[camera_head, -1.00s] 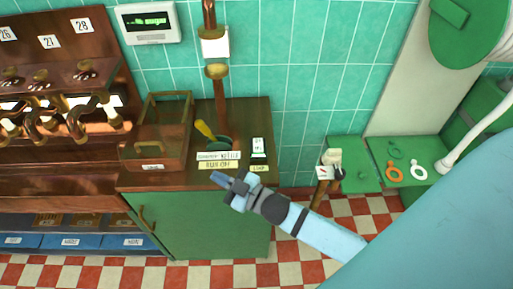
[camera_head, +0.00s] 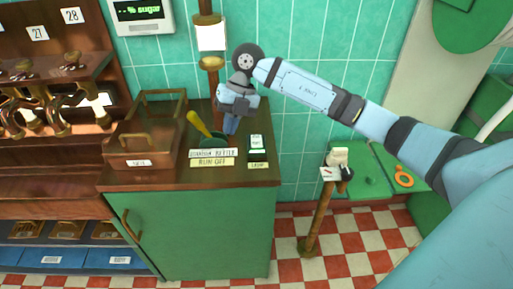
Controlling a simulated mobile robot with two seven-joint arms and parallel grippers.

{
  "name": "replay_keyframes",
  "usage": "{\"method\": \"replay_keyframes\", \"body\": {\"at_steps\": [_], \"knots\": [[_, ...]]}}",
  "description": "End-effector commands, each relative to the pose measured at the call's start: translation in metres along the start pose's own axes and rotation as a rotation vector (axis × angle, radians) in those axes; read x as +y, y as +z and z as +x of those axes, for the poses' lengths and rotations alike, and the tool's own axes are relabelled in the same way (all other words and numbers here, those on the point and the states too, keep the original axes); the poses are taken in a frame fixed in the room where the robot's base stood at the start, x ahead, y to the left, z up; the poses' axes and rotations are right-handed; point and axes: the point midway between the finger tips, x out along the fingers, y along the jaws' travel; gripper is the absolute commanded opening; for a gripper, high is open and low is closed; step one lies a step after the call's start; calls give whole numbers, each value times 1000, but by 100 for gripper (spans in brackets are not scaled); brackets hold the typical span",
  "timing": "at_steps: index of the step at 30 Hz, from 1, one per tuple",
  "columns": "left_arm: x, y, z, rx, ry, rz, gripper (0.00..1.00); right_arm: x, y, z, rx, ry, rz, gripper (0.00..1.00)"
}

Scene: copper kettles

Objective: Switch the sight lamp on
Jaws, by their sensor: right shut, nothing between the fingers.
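A small black-and-white switch (camera_head: 257,145) stands on the brown top of the green cabinet, with a label (camera_head: 258,165) at its front that seems to read LAMP. My right gripper (camera_head: 230,131) points down just left of the switch, close to the cabinet top. Its fingers are shut and empty. I cannot tell whether it touches anything. I cannot make out the sight lamp itself or whether it is lit. My left gripper is not in view.
A yellow-handled lever (camera_head: 199,124) stands left of my gripper, behind the label RUN OFF (camera_head: 212,162). A copper pipe (camera_head: 213,85) rises behind. A small post-mounted stand (camera_head: 336,165) is to the right.

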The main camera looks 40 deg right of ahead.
Motion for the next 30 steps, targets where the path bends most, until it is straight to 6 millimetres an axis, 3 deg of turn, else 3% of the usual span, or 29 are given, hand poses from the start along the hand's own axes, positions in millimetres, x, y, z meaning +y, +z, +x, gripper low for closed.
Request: {"method": "replay_keyframes", "body": {"at_steps": [3,9,30], "knots": [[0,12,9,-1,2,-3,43,-32,25,-32,-121,-178,95,0],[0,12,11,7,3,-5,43,-58,39,-70,-231,-329,210,0],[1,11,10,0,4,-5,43,-61,47,-83,-247,-350,229,0]]}}
